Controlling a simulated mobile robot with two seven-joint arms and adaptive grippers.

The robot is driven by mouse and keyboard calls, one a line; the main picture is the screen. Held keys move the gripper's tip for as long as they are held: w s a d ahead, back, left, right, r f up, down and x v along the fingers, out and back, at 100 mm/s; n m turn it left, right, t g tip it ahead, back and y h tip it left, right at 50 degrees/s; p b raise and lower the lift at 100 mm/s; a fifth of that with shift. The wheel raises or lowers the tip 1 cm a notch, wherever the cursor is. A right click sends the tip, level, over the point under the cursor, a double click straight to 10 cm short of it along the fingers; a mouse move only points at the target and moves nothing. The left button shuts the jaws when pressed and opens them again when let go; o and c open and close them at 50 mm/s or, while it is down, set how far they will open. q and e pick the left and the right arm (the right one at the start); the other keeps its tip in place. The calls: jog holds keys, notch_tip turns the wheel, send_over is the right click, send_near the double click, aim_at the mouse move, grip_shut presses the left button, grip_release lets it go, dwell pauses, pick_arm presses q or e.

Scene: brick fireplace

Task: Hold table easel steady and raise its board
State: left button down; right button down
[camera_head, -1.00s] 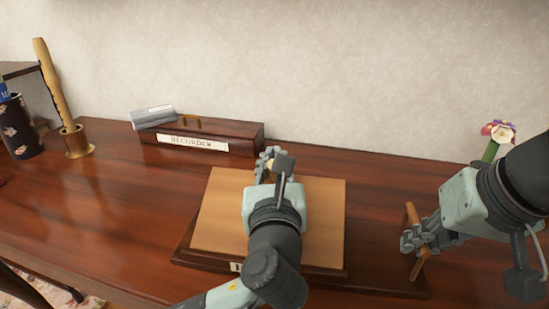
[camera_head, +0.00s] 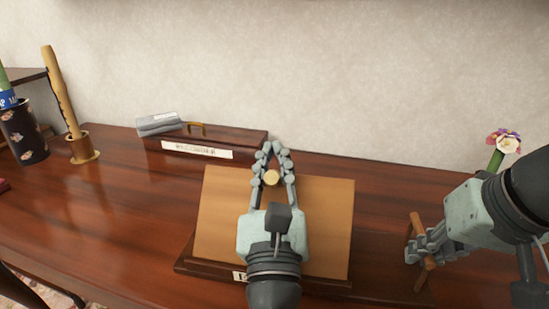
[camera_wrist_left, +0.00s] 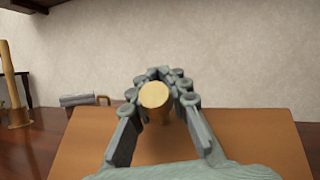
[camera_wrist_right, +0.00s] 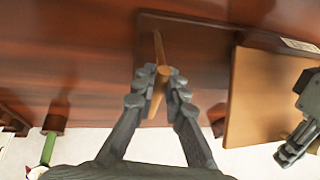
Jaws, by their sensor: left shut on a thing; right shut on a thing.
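The table easel has a tan board (camera_head: 325,215) on a dark wooden base (camera_head: 375,290). The board leans back, its far edge looking lifted. My left gripper (camera_head: 272,152) is shut on a round knob (camera_head: 271,178) on the board; the knob also shows between the fingers in the left wrist view (camera_wrist_left: 154,95). My right gripper (camera_head: 414,250) is shut on an upright wooden handle (camera_head: 418,221) at the right end of the base. The right wrist view shows this handle (camera_wrist_right: 159,48) between the fingertips and the board (camera_wrist_right: 262,95) beside it. The board's underside is hidden.
A wooden stick in a holder (camera_head: 83,148) and a patterned vase (camera_head: 24,132) stand farther left. Flowers (camera_head: 503,142) are behind my right arm.

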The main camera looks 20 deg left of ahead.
pick_arm(q)
jog(key=c, duration=1.6)
grip_release()
jog(key=v, duration=1.2)
pick_arm(e)
jog(key=c, duration=1.5)
grip_release()
jog(key=shift+r, duration=0.1)
